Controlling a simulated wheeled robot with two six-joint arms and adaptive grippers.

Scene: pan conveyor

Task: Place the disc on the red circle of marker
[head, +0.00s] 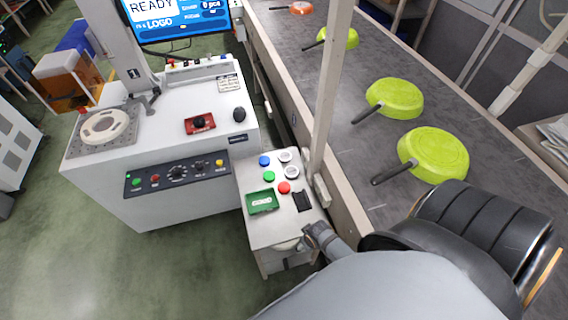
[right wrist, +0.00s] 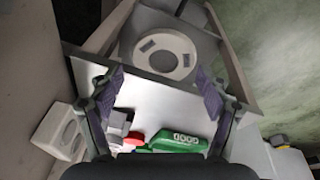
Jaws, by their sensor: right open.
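A pale round disc (right wrist: 183,68) with a centre hole and dark slots lies in an open tray at the front of the small stand. In the head view only a pale edge of it (head: 286,245) shows. My right gripper (head: 312,236) is beside the stand's front right corner. In the right wrist view its two fingers (right wrist: 160,95) are spread and empty, with the disc beyond them. The marker (head: 170,130) is the white machine at left. A similar pale ring (head: 104,127) lies on its grey plate. I see no red circle. My left gripper is out of view.
The stand (head: 255,220) carries coloured buttons and a green counter (head: 262,201), also in the right wrist view (right wrist: 180,141). A post (head: 330,90) rises beside it. The conveyor (head: 350,150) at right carries green pans (head: 434,154). Floor is clear at lower left.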

